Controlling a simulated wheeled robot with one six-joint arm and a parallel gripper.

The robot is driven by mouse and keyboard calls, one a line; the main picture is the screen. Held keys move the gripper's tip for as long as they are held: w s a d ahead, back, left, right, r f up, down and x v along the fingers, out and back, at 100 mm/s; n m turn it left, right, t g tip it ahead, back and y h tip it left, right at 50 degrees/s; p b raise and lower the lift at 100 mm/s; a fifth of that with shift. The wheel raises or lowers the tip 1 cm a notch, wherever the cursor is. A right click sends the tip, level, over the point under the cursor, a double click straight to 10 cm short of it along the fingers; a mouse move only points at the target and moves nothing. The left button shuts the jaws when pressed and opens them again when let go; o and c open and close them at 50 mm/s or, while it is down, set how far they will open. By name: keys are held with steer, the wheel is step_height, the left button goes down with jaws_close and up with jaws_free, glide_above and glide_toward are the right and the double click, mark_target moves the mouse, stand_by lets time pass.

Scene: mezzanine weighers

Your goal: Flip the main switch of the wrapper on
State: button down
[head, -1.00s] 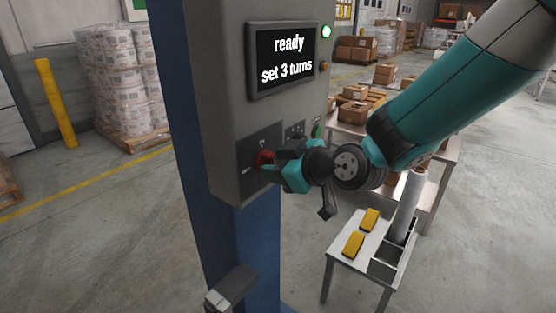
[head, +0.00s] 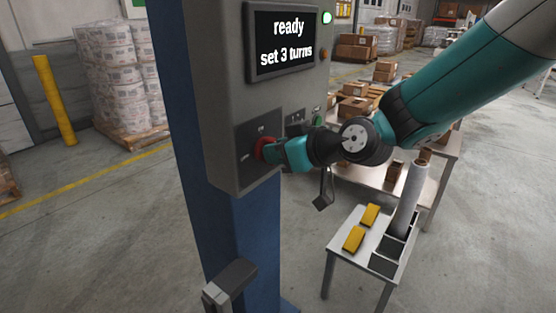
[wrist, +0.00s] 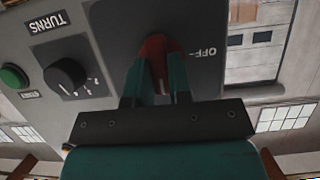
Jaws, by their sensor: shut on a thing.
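The wrapper's control box (head: 215,100) is grey, on a blue column. Its main switch is a red rotary handle (head: 262,149) on a dark plate low on the box. The handle also shows in the wrist view (wrist: 154,50), with an OFF label to its right. My gripper (head: 272,151) is shut on this handle; in the wrist view its two teal fingers (wrist: 158,75) lie on either side of it. The fingers partly hide the handle, so I cannot tell its exact position. The display (head: 284,40) reads "ready, set 3 turns".
In the wrist view, a black TURNS knob (wrist: 65,77) and a green button (wrist: 13,76) sit beside the switch plate. A green lamp (head: 327,17) glows by the display. A small table (head: 345,262) with yellow blocks and a film roll (head: 408,200) stands below my arm.

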steer(key=c, duration=1)
jaws_free()
steer(key=shift+c, duration=0.2)
steer(key=b+v, duration=0.2)
steer(key=v, duration=1.5)
steer(key=shift+d+b, duration=0.2)
steer(key=shift+b, duration=0.15)
steer(key=shift+r, duration=0.15)
